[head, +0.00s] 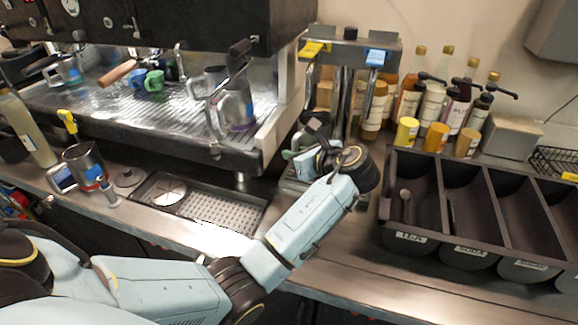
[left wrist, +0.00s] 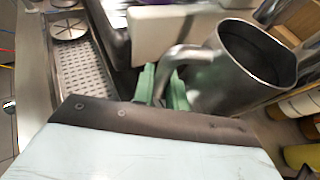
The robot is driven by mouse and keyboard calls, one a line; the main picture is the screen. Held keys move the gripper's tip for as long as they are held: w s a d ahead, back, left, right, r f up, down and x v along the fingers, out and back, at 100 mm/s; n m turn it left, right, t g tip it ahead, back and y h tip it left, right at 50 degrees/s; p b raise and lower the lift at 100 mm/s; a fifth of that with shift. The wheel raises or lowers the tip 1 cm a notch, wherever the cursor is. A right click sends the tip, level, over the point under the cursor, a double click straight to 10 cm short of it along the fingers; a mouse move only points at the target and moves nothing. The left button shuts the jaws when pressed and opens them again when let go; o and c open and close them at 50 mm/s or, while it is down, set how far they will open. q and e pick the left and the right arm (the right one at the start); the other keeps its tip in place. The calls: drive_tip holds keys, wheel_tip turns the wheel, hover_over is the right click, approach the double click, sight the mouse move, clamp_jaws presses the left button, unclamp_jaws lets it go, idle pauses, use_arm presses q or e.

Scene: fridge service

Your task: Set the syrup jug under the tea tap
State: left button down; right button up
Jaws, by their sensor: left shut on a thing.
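A steel jug (left wrist: 245,65) with a dark inside fills the upper right of the left wrist view. My left gripper (left wrist: 165,92), with green fingers, is shut on its handle. In the head view the left gripper (head: 300,162) is at the foot of the tap tower, and the jug (head: 314,124) is partly hidden by my wrist. The tower (head: 350,48) carries a yellow-handled tap (head: 312,48) and a blue-handled tap (head: 377,57). The jug is near the yellow-handled one. I cannot read which tap is tea, nor tell whether the jug touches the surface below. My right gripper is not in view.
The espresso machine (head: 130,110) stands left, with jugs (head: 236,105) and cups on its tray. A drip tray (head: 225,210) lies in front. Syrup bottles (head: 432,105) stand behind, right of the tower. A black compartment bin (head: 470,200) is close on the right.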

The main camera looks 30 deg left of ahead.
use_arm(q)
drive_tip(key=w+a+f, duration=0.1)
drive_tip(key=f, duration=0.1)
drive_tip(key=a+f+b, duration=0.1)
drive_tip(key=f, duration=0.1)
drive_tip(key=w+a+f, duration=0.1)
drive_tip(key=f, duration=0.2)
drive_tip(key=shift+w+a, duration=0.3)
drive_tip(key=shift+w, duration=0.05)
drive_tip(key=shift+f, duration=0.15)
drive_tip(key=c, duration=1.4)
unclamp_jaws()
